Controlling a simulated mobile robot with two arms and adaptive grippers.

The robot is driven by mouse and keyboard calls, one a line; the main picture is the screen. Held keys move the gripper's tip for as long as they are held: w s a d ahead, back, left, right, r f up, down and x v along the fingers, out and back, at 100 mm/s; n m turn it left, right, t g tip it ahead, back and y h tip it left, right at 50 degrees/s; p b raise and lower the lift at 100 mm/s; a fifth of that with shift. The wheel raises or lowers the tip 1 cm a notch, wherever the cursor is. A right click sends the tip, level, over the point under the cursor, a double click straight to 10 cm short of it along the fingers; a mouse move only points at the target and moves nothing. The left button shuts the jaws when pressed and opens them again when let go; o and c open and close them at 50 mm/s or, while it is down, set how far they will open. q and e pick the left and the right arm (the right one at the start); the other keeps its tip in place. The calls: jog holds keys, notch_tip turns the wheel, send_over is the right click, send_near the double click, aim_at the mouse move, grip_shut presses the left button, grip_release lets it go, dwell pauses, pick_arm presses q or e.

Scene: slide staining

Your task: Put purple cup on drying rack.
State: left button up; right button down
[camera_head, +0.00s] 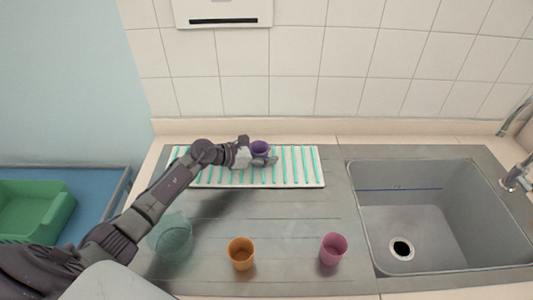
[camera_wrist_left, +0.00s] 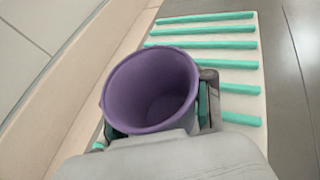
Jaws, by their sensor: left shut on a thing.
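The purple cup (camera_head: 260,148) is upright, held in my left gripper (camera_head: 258,154) over the drying rack. In the left wrist view the purple cup (camera_wrist_left: 150,92) shows its open mouth, with the gripper fingers around its sides. The drying rack (camera_head: 314,182) is a white board with green bars, lying at the back of the counter against the wall. It also shows beneath and beyond the cup in the left wrist view (camera_wrist_left: 240,77). I cannot tell whether the cup's base touches the bars. My right gripper is not in view.
An orange cup (camera_head: 241,254), a pink cup (camera_head: 333,249) and a teal translucent container (camera_head: 171,238) stand along the counter's front. A sink (camera_head: 420,210) with a faucet (camera_head: 516,178) is at the right. A green bin (camera_head: 35,210) is at the far left.

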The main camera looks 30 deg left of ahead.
pick_arm(q)
jog(key=shift+f, duration=0.1)
jog(key=o, duration=0.4)
jog(key=shift+f, duration=0.1)
jog(key=o, duration=0.6)
jog(key=shift+c, duration=0.2)
